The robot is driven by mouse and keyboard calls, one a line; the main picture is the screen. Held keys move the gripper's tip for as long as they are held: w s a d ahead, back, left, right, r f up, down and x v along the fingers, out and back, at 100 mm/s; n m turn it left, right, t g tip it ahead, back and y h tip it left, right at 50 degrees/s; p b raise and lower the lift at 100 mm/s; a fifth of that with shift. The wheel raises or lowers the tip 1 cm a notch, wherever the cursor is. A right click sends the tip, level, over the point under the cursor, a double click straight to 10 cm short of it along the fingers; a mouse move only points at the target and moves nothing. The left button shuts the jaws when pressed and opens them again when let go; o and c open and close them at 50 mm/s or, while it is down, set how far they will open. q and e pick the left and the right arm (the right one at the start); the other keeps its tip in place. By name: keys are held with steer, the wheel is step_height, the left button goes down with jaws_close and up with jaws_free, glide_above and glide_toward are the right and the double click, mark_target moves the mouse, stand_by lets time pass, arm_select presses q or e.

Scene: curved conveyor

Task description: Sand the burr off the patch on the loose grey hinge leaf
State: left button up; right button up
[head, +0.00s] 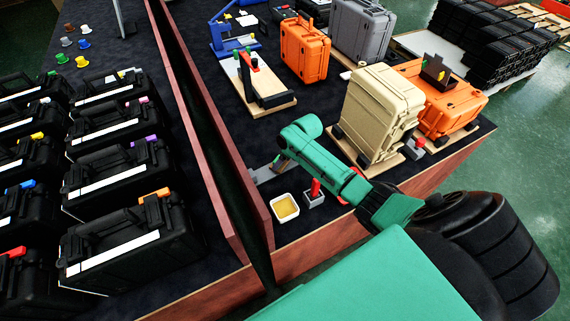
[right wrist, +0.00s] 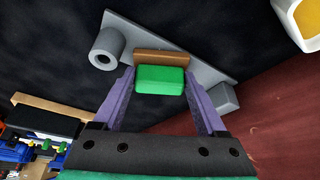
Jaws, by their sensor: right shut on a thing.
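The grey hinge leaf (right wrist: 180,45) lies on the dark surface in the right wrist view, with a round hollow knuckle (right wrist: 107,47) at its left end and a small grey block (right wrist: 223,97) at its right. It also shows partly in the head view (head: 262,175). My right gripper (right wrist: 160,85) is shut on a green block (right wrist: 160,79) with a brown pad (right wrist: 160,57) on its far face. The pad is over the leaf; whether it touches cannot be told. The patch and burr are not visible. My left gripper is out of view.
A white dish with yellow contents (head: 285,208) and a red-handled tool on a grey base (head: 314,195) stand near the leaf. A reddish divider wall (head: 215,170) runs to its left. A cream case (head: 378,110) and orange cases (head: 305,50) stand behind.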

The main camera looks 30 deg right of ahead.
steer(key=shift+w+f+b, duration=0.3)
steer(key=shift+w+b, duration=0.2)
steer(key=shift+w, duration=0.2)
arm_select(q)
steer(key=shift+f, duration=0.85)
arm_select(e)
steer(key=shift+a+r, duration=0.1)
steer(key=shift+r, duration=0.05)
arm_select(q)
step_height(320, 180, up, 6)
steer(key=p, duration=0.6)
arm_select(e)
step_height(320, 180, up, 6)
steer(key=shift+w, duration=0.15)
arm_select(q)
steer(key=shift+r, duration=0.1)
arm_select(e)
step_height(320, 180, up, 3)
steer(key=p, duration=0.3)
steer(key=shift+r+p, duration=0.15)
steer(key=shift+p, duration=0.25)
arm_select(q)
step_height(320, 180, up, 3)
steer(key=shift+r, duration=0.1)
arm_select(e)
steer(key=shift+f, duration=0.2)
